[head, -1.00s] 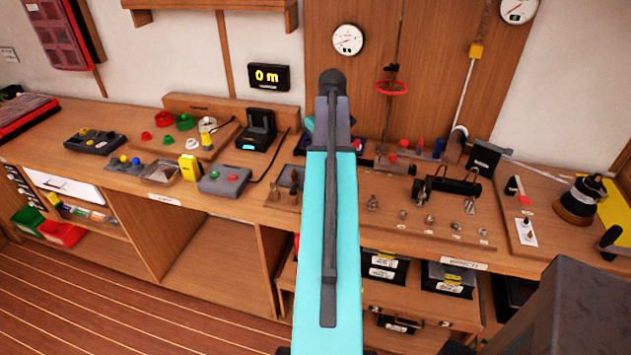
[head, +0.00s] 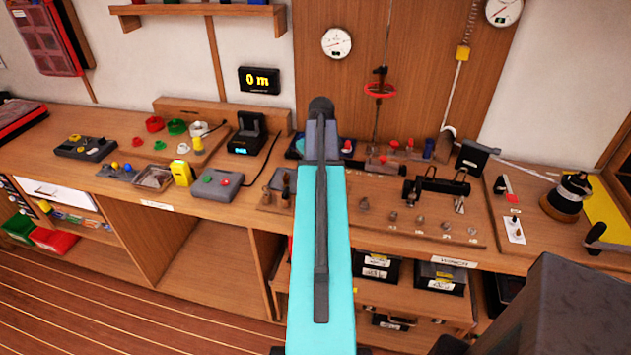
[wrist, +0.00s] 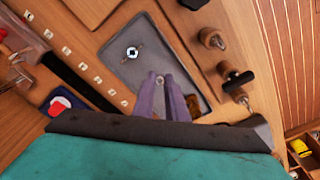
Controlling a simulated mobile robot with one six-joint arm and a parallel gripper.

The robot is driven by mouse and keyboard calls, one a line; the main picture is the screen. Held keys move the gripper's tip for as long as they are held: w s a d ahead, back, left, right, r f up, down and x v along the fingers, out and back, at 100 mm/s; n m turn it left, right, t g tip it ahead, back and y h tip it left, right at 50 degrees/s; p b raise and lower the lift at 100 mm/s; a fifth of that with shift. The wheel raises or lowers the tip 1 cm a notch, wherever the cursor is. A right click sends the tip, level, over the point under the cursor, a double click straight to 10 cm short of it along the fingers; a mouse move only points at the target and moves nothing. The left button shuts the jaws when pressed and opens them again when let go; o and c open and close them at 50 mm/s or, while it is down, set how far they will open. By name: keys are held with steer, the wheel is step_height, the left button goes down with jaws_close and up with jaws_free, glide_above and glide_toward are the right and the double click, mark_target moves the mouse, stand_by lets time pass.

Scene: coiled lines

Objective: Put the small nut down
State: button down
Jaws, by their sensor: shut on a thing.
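In the wrist view my gripper (wrist: 161,78) has its two grey-purple fingers close together over a dark grey tray (wrist: 118,72). A small pale ring, which looks like the small nut (wrist: 160,82), shows between the fingertips. I cannot tell whether it touches the tray. In the head view my turquoise arm hides the gripper and the nut.
Brown-and-dark knobbed fittings (wrist: 212,38) stand right of the tray in the wrist view. A row of small white labels (wrist: 82,66) runs along its left. In the head view, a grey box with buttons (head: 217,184) stands left of my arm, and several metal fittings (head: 393,216) stand right.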

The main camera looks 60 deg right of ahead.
steer(key=shift+f+p, duration=0.6)
steer(key=shift+f, duration=1.3)
steer(key=shift+f, duration=0.15)
